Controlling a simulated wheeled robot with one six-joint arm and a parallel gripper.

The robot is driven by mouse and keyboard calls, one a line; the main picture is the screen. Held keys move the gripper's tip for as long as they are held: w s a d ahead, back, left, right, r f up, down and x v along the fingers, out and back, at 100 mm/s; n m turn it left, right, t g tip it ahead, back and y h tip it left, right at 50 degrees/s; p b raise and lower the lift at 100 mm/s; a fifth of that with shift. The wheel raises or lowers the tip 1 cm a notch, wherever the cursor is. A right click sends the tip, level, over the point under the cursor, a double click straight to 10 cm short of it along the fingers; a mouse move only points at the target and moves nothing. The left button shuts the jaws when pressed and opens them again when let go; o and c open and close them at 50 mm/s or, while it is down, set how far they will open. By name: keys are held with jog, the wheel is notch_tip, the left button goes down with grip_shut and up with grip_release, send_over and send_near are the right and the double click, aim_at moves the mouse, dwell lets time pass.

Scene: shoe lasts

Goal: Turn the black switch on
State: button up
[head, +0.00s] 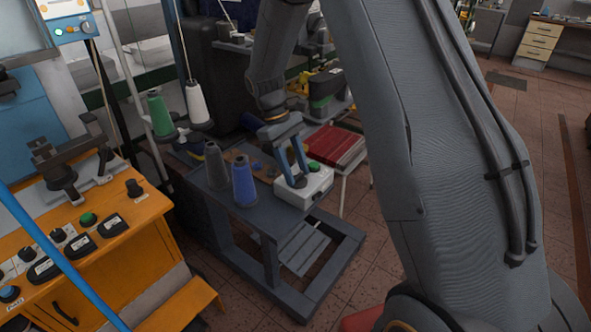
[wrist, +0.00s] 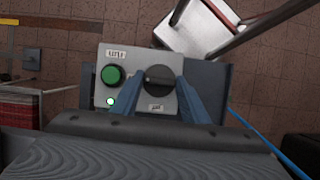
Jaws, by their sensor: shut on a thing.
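The black switch (wrist: 160,80) is a round knob on a light grey control box. In the wrist view it sits between the tips of my gripper's two blue fingers, which are shut on it. My gripper (head: 294,178) reaches down onto the box (head: 312,190) in the head view, where the knob is hidden by the fingers. A green button (wrist: 112,75) sits left of the knob on the same box. A small white lit spot (wrist: 110,101) shows below the green button. Labels on the box are too small to read surely.
The box stands on a dark grey stand (head: 262,222). A grey cone (head: 215,165) and a blue cone (head: 243,184) of thread stand left of it. A red stack (head: 332,149) lies behind it. An orange machine table (head: 130,240) is at the left.

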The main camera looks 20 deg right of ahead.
jog(key=o, duration=1.1)
jog(key=shift+c, duration=0.2)
jog(key=shift+r, duration=0.1)
jog(key=b+v, duration=0.2)
jog(key=v, duration=0.5)
jog(key=shift+r, duration=0.3)
jog(key=shift+a, duration=0.1)
jog(key=s+d+f+m+t+y, duration=0.1)
jog(key=s+m+t, duration=0.1)
jog(key=s, duration=0.8)
jog(key=s+d+f+m+t+y, duration=0.1)
jog(key=s+f+m+t, duration=0.1)
jog(key=s+m, duration=0.3)
jog(key=s+t, duration=0.1)
jog(key=s, duration=0.3)
jog(key=shift+s+f+y+b, duration=0.3)
jog(key=shift+s+f+b, duration=0.05)
jog(key=shift+s, duration=0.05)
